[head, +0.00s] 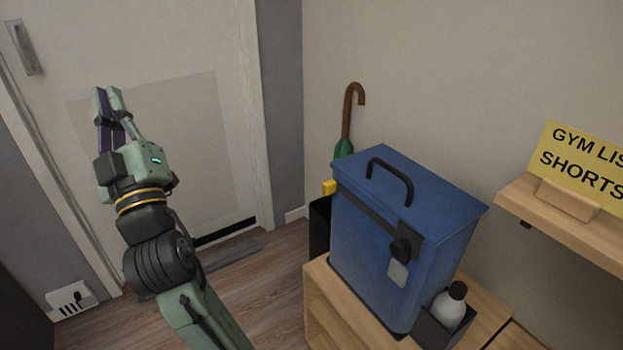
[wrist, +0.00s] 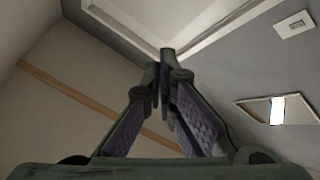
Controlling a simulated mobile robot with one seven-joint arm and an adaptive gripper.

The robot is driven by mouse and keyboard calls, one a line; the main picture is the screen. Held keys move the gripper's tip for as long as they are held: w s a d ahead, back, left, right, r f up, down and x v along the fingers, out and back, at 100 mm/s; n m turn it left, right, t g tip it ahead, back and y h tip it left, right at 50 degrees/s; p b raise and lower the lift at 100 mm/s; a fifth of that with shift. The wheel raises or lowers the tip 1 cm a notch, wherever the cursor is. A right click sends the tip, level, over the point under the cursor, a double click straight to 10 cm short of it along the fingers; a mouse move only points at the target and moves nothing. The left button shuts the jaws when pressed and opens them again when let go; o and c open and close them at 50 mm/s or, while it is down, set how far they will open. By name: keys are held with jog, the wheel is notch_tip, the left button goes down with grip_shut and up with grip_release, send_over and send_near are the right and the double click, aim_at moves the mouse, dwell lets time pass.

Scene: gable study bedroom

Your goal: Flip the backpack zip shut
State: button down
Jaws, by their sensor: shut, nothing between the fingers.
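The blue backpack (head: 385,265) is box-shaped and stands upright on a light wooden cabinet, right of the middle in the head view. Its top lies closed and bears a black carry handle (head: 392,178). A dark band runs below the top edge, with a round black knob (head: 401,249) and a grey tab (head: 397,274) at the front corner. I cannot tell which of these is the zip. My gripper (head: 106,92) is raised at the left, pointing up before the door, well apart from the backpack. Its fingers are together and empty, as the wrist view (wrist: 165,55) also shows.
A bottle with a black cap (head: 450,306) stands in a dark holder beside the backpack. A wooden shelf (head: 560,222) with a yellow sign (head: 585,165) juts out at the right. An umbrella (head: 346,125) stands behind.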

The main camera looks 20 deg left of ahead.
aim_at(329, 188)
jog(key=w+f+m+t+h+p, duration=0.1)
jog(key=w+f+t+h, duration=0.2)
jog(key=w+f+h, duration=0.75)
jog(key=w+d+f+m+h+p, duration=0.1)
jog(key=w+d+f+h, duration=0.2)
jog(key=d+f+h, duration=0.4)
jog(key=w+d+f+g+h+p, duration=0.1)
jog(key=w+d+f+h, duration=0.3)
jog(key=d+f+h, duration=0.3)
jog(key=shift+w+d+f+m+g+h, duration=0.35)
jog(key=shift+f+h, duration=0.2)
jog(key=shift+f, duration=0.4)
jog(key=p+x, duration=0.3)
jog(key=x, duration=0.7)
jog(key=shift+s+d+r+p, duration=0.1)
jog(key=shift+s+d+p, duration=0.3)
jog(key=shift+s+d, duration=1.05)
jog(key=shift+w+d, duration=0.1)
